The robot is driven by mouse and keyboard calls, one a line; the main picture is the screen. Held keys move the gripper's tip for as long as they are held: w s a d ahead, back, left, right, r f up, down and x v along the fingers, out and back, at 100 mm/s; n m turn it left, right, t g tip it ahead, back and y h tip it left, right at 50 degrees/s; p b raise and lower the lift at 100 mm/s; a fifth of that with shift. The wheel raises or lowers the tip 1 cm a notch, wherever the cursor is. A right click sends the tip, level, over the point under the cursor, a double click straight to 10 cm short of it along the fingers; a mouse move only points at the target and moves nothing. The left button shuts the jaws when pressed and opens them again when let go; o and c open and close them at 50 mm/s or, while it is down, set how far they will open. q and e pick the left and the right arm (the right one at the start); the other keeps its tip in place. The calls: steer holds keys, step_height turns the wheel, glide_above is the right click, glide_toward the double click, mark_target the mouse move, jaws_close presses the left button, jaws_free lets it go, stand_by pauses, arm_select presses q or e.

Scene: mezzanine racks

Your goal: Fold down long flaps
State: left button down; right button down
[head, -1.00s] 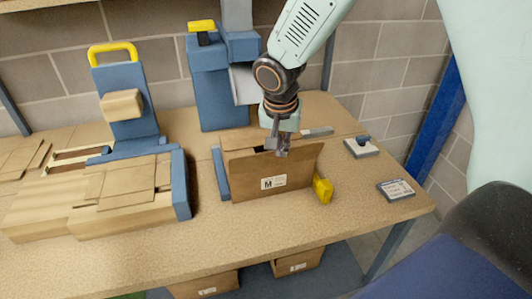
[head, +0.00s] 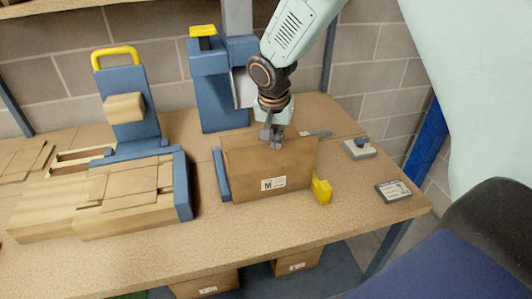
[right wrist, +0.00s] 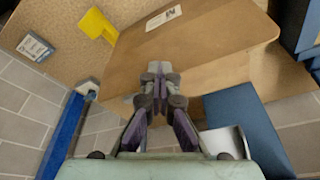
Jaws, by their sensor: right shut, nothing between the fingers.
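A brown cardboard box (head: 245,180) with a white "M" label (head: 273,184) stands on the table. Its broad near side rises to a long straight upper edge, and the far flaps and inside are mostly hidden behind it. My right gripper (head: 273,142) is shut and empty, pointing down at that upper edge, right of its middle. In the right wrist view the closed fingertips (right wrist: 158,70) overlap the cardboard panel (right wrist: 200,45) near its edge; I cannot tell whether they touch. My left gripper is not in view.
A blue guide (head: 221,175) borders the box on the left and a yellow block (head: 321,190) on the right. A blue machine (head: 206,95) stands behind. Flattened cardboard (head: 125,190) lies left, and a small grey device (head: 394,190) lies right. The table's front strip is clear.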

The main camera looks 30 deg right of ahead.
steer(key=shift+w+d+f+p, duration=0.2)
steer(key=shift+w+f+p, duration=0.2)
steer(key=shift+w, duration=0.25)
step_height(320, 180, up, 7)
steer(key=w+p, duration=0.1)
steer(key=p, duration=0.3)
steer(key=shift+w+d+r, duration=0.15)
steer(key=shift+w+r, duration=0.05)
steer(key=shift+w, duration=0.05)
steer(key=shift+w+d+f, duration=0.1)
